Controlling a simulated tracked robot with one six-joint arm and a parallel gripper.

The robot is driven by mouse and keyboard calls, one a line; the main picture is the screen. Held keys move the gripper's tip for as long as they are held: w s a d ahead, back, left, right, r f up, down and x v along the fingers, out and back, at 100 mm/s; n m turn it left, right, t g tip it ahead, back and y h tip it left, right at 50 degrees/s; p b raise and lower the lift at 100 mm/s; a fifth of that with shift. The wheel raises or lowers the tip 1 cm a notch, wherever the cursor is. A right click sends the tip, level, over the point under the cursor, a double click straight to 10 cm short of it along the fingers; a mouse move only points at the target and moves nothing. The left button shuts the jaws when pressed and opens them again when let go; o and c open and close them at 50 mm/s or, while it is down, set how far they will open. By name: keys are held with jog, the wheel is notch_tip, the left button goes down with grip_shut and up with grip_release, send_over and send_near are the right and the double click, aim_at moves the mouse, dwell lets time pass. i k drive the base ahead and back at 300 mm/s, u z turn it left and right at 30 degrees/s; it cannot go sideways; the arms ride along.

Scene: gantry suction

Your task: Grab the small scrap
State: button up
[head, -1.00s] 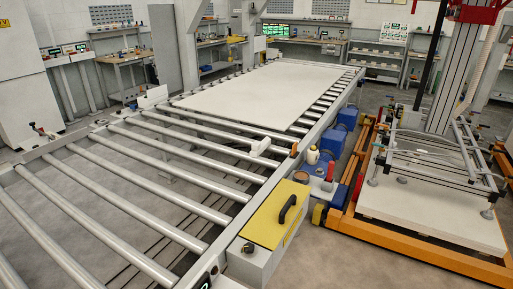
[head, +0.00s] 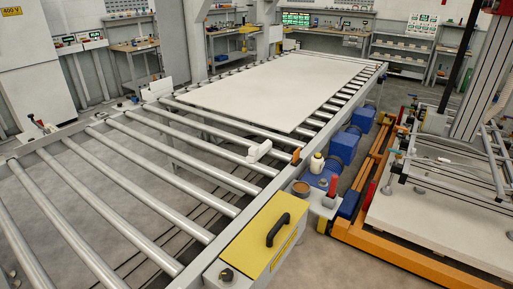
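No piece in the head view can be surely told as the small scrap. A small white block (head: 260,151) sits at the right end of a roller, beside an orange piece on the rail. A white upright piece (head: 158,89) stands at the left rail. A large pale sheet (head: 275,92) lies flat on the far rollers. My gripper is not in view.
The roller conveyor (head: 120,160) fills the middle and left. A yellow-topped box with a black handle (head: 262,235) is at its near right side. Blue motors (head: 343,148) line the right side. An orange-framed gantry (head: 400,255) with pale boards stands right.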

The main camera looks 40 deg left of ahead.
aim_at(253, 150)
jog(key=z, duration=0.05)
jog(key=i, duration=2.7)
jog(key=u, duration=2.55)
